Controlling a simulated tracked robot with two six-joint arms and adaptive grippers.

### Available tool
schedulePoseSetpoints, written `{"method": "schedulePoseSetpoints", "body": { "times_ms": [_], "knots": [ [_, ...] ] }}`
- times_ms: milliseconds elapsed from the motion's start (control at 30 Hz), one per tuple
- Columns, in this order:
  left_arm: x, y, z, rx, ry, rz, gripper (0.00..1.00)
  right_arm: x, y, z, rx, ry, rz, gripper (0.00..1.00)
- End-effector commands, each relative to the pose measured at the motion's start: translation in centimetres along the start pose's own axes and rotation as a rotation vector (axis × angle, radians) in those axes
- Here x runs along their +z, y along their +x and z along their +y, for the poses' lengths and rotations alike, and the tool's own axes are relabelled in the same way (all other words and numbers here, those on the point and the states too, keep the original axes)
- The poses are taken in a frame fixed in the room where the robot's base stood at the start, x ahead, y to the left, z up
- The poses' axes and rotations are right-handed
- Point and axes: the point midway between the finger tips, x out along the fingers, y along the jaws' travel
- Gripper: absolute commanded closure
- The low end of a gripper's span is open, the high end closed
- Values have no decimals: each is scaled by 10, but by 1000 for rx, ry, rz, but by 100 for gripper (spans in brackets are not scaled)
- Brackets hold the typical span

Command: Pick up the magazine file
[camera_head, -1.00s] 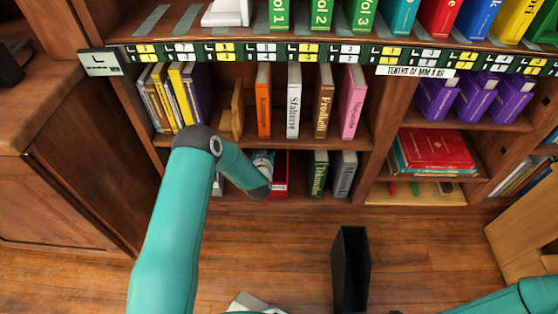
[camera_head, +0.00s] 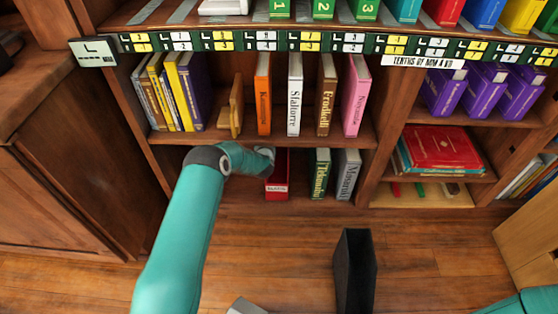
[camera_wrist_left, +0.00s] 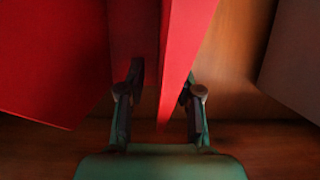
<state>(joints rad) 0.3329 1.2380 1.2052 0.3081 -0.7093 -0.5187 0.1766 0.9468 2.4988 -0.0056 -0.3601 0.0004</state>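A red magazine file (camera_head: 277,188) with a white label stands on the bottom shelf, left of the green and grey books. My left arm reaches into that bay, and its wrist hides the upper part of the file. In the left wrist view, the red file (camera_wrist_left: 180,55) fills the upper middle. My left gripper (camera_wrist_left: 162,100) is open, with one finger on each side of a thin red wall. A gap shows between the left finger and that wall. My left gripper is hidden in the head view. My right gripper is out of view.
A green book (camera_head: 320,172) and a grey book (camera_head: 346,174) stand right of the file. A shelf of upright books (camera_head: 294,95) is just above. A black box-like object (camera_head: 354,270) stands on the floor in front.

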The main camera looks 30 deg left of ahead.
Motion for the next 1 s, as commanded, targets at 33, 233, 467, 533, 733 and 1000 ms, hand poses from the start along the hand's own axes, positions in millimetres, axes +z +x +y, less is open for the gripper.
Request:
{"method": "schedulePoseSetpoints", "body": {
  "times_ms": [33,233,467,533,733,1000],
  "knots": [
    [0,1,0,0,0,0,66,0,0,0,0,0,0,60],
    [0,0,0,0,0,0,71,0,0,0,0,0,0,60],
    [0,0,1,1,0,0,100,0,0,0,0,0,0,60],
    [0,0,1,1,1,0,100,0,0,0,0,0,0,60],
    [0,0,1,1,1,0,100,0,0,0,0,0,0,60],
    [-2,0,1,1,0,2,100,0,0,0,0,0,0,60]
  ]
}}
